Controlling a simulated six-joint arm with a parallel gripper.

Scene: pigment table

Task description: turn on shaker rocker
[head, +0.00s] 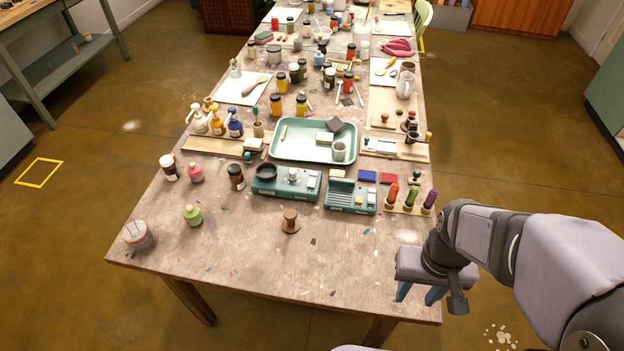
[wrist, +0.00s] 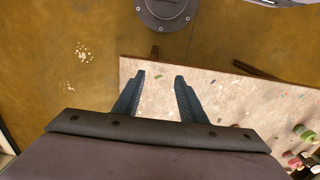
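Two teal devices stand side by side mid-table in the head view. The left device (head: 285,190) has a black round dish, a pale knob and a cream part at its right end. I cannot tell which is the shaker, nor make out a rocker's position. My gripper (head: 419,294) is open and empty over the table's near right corner, to the right of and nearer than both devices. In the wrist view its two fingers (wrist: 160,80) are apart, with bare tabletop beyond.
A rack (head: 408,209) with red, green and purple handled tools stands right of the right device. A wooden spool (head: 290,221) stands in front of the devices. A teal tray (head: 286,150) lies behind them. Jars stand at left. The front of the table (head: 330,275) is mostly clear.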

